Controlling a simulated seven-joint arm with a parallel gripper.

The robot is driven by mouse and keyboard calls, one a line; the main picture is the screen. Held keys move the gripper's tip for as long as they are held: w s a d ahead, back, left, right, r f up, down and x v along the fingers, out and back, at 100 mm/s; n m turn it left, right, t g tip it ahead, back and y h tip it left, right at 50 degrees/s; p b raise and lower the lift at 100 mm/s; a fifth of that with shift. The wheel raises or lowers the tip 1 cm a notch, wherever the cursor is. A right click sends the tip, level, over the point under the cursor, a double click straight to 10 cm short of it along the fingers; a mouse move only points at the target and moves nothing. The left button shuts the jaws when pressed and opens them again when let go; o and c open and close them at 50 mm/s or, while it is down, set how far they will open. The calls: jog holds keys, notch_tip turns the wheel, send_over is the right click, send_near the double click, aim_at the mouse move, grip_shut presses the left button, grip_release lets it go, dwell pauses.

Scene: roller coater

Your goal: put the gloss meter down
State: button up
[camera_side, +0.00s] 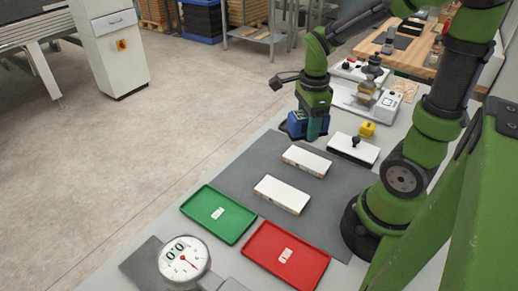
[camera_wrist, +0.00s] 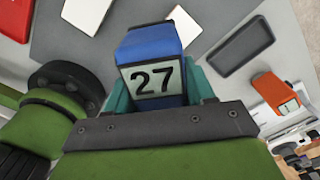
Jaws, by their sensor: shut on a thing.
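The gloss meter is a blue block (camera_side: 296,124) held at the end of my arm, near the bench's left edge in the side view. In the wrist view the gloss meter (camera_wrist: 153,40) has a display reading 27. My gripper (camera_side: 313,126) is shut on it, with teal fingers on either side of the body in the wrist view (camera_wrist: 158,88). A dark rounded rectangular pad (camera_wrist: 241,45) lies on the bench to the right of the meter in the wrist view. The meter's underside is hidden, so I cannot tell its height above the bench.
Two white panels (camera_side: 307,161) (camera_side: 282,194) lie on a grey mat (camera_side: 238,172). A green tray (camera_side: 218,231), a red tray (camera_side: 270,247) and a dial gauge (camera_side: 184,258) are nearer the camera.

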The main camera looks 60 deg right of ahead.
jog(key=a+n, duration=0.7)
jog(key=n, duration=1.9)
send_near(282, 193)
jog(key=shift+f, duration=3.2)
jog(key=o, duration=1.4)
jog(key=shift+d+f, duration=0.1)
jog(key=shift+f, duration=0.05)
jog(key=r+m+t, duration=0.1)
jog(key=r+t, duration=0.1)
jog(key=r, duration=0.5)
jog(key=r+m+t+y, duration=0.1)
jog(key=r+t, duration=0.1)
jog(key=r, duration=0.5)
jog(key=r+m+t+y, duration=0.1)
jog(key=r+m+t, duration=0.1)
jog(key=r, duration=0.6)
jog(key=shift+d+r+t, duration=0.1)
jog(key=shift+d+t, duration=0.1)
jog(key=shift+t, duration=0.4)
